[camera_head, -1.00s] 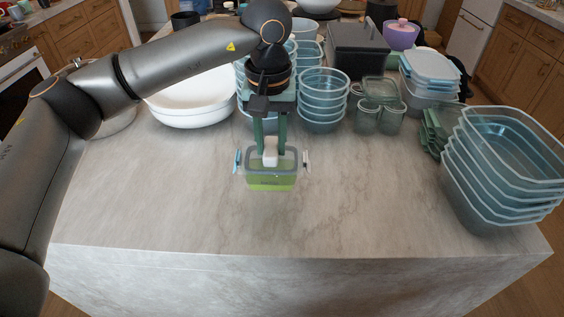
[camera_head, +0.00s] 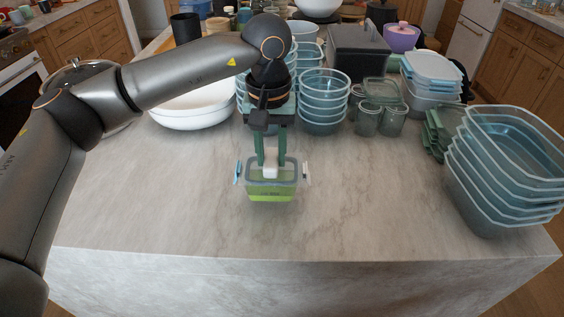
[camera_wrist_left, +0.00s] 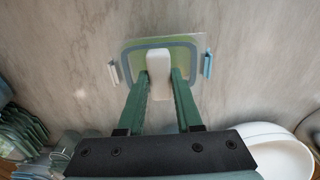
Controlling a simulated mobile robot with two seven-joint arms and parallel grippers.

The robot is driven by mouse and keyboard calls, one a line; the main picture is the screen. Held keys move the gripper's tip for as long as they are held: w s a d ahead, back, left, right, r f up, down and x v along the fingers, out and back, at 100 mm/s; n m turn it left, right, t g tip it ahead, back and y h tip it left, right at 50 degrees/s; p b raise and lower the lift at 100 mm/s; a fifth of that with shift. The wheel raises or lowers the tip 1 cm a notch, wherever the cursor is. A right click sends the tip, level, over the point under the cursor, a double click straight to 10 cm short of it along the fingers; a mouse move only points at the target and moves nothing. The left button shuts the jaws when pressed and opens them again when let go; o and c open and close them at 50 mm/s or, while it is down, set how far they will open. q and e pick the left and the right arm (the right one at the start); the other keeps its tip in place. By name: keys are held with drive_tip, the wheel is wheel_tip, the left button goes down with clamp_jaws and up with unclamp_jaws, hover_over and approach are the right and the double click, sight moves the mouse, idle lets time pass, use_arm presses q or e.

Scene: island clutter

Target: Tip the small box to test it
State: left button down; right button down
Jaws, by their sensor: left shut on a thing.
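The small box (camera_head: 270,195) is a clear container with a grey-rimmed lid, side clips and a green lower part. It is near the middle of the counter. A white block (camera_head: 270,171) stands on its lid. My left gripper (camera_head: 270,168) comes down from above and is shut on the white block. In the left wrist view, the fingers (camera_wrist_left: 160,78) flank the white block (camera_wrist_left: 159,73) above the box lid (camera_wrist_left: 185,52). I cannot tell whether the box touches the counter. My right gripper is not in view.
Stacked glass bowls (camera_head: 323,100) and lidded jars (camera_head: 380,118) stand behind. Large stacked containers (camera_head: 500,170) fill the right side. A white bowl (camera_head: 190,115) sits at back left under my arm. The marble counter (camera_head: 370,215) is clear in front and beside the box.

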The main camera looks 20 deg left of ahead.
use_arm(q)
drive_tip(key=shift+f+b, duration=1.3)
drive_tip(key=shift+f, duration=0.45)
drive_tip(key=c, duration=0.5)
unclamp_jaws()
drive_tip(key=shift+r, duration=0.1)
drive_tip(key=r, duration=1.2)
drive_tip(key=shift+s+r, duration=0.15)
drive_tip(key=shift+s, duration=0.05)
